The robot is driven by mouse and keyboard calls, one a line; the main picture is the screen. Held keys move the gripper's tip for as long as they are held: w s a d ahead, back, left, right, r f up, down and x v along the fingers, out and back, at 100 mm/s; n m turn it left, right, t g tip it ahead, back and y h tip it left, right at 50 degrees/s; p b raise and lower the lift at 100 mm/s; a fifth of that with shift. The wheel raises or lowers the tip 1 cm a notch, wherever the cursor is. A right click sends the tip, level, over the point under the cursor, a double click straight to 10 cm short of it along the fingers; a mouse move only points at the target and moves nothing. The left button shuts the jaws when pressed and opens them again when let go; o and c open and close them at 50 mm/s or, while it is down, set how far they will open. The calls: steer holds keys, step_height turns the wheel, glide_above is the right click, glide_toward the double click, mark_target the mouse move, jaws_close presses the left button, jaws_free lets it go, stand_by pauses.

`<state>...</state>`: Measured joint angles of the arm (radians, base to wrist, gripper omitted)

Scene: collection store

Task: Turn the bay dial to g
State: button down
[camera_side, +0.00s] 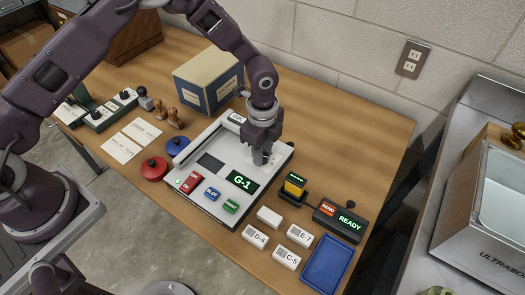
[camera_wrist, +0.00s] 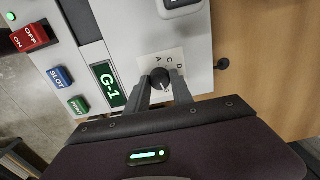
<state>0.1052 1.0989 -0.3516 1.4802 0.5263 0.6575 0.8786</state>
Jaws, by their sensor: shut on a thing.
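The bay dial (camera_wrist: 160,78) is a small dark round knob on a white lettered plate, with a few letters such as A and C showing around it. My gripper (camera_wrist: 162,88) is shut on the dial, a finger on each side. In the side view my gripper (camera_side: 260,156) points down at the machine's right part and hides the dial. The grey-white machine (camera_side: 211,196) has a green-lit display (camera_side: 242,182) that reads G-1. The same reading shows in the wrist view (camera_wrist: 108,84). Which letter the dial points at is too small to tell.
The machine has a red switch (camera_side: 190,182), a blue SLOT button (camera_side: 212,194) and a green button (camera_side: 231,206). A cardboard box (camera_side: 208,82) stands behind.

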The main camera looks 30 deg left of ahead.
steer(key=shift+m, duration=0.3)
steer(key=c, duration=1.1)
jaws_free()
step_height(320, 180, up, 7)
steer(key=shift+r, duration=0.1)
